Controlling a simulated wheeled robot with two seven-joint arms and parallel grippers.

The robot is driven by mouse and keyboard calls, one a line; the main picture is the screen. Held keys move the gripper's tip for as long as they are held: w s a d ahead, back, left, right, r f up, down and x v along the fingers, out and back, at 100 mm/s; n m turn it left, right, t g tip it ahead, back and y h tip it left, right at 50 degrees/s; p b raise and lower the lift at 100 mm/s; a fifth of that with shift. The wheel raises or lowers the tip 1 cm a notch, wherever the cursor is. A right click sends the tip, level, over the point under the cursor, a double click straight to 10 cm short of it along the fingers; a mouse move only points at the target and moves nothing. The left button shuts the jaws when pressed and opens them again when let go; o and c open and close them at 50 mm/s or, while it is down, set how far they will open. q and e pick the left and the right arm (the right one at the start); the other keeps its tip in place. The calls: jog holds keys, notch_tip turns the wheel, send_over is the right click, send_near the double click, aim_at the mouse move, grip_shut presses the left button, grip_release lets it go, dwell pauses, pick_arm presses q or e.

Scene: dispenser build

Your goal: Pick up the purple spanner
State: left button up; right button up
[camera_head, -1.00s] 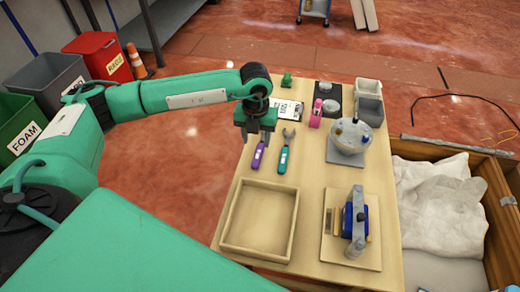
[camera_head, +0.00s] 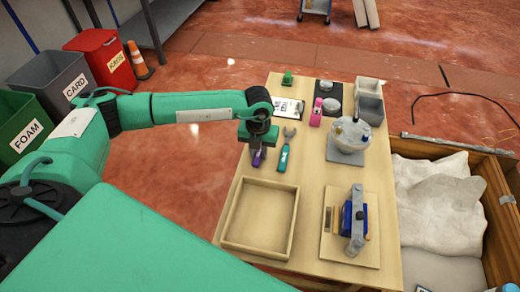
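The purple spanner (camera_head: 257,158) lies on the wooden table, left of a teal spanner (camera_head: 285,152). My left gripper (camera_head: 257,150) points down right over the purple spanner and hides its upper part. Its fingers reach down around the spanner's handle, but I cannot tell whether they touch it or are closed. My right gripper is not in view.
An empty wooden tray (camera_head: 226,218) stands at the table's front left. A clipboard (camera_head: 287,108), a pink item (camera_head: 316,112) and grey bins (camera_head: 369,108) are at the back. A round device (camera_head: 350,134) and a blue clamp-like fixture (camera_head: 355,222) stand on the right.

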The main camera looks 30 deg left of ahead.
pick_arm(q)
grip_shut()
jog(key=shift+r, duration=0.15)
